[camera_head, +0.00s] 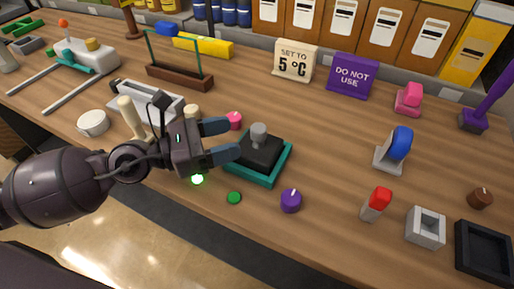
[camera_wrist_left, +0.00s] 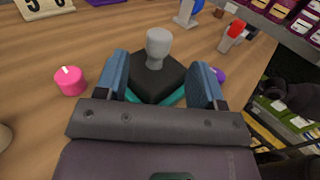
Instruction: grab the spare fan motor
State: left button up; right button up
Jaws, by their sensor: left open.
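A black block with a grey rounded cylinder on top (camera_head: 259,135), which looks like the fan motor, sits in a teal tray (camera_head: 262,180) near the front middle of the table. My left gripper (camera_head: 222,141) is open and empty just left of it, its blue fingers pointing toward it. In the left wrist view the motor's grey top (camera_wrist_left: 158,45) stands upright ahead, between the lines of the two open fingers (camera_wrist_left: 160,82). The fingers hide part of the tray there, and I see no contact with the motor.
A pink knob (camera_head: 234,121) stands behind the fingers. A purple knob (camera_head: 291,201) and a green disc (camera_head: 234,198) lie near the front edge. A "DO NOT USE" sign (camera_head: 352,75) stands at the back.

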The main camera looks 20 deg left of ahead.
aim_at(251, 147)
pick_arm(q)
jog(key=shift+w+d+r, duration=0.15)
jog(key=p+x, duration=0.3)
jog(key=shift+w+d+r, duration=0.1)
jog(key=shift+d+r, duration=0.15)
jog(key=shift+r, duration=0.1)
jog(key=shift+w+d+f, duration=0.1)
jog(key=shift+w+d, duration=0.1)
jog(key=shift+d, duration=0.1)
jog(key=shift+w+d+f, duration=0.15)
jog(key=shift+d+f, duration=0.05)
jog(key=c, duration=0.6)
grip_shut()
pick_arm(e)
jog(key=r, duration=0.2)
jog(key=shift+w+d+r, duration=0.15)
jog(key=shift+d+r, duration=0.05)
jog(key=shift+r, duration=0.2)
pick_arm(q)
jog(key=shift+r, duration=0.1)
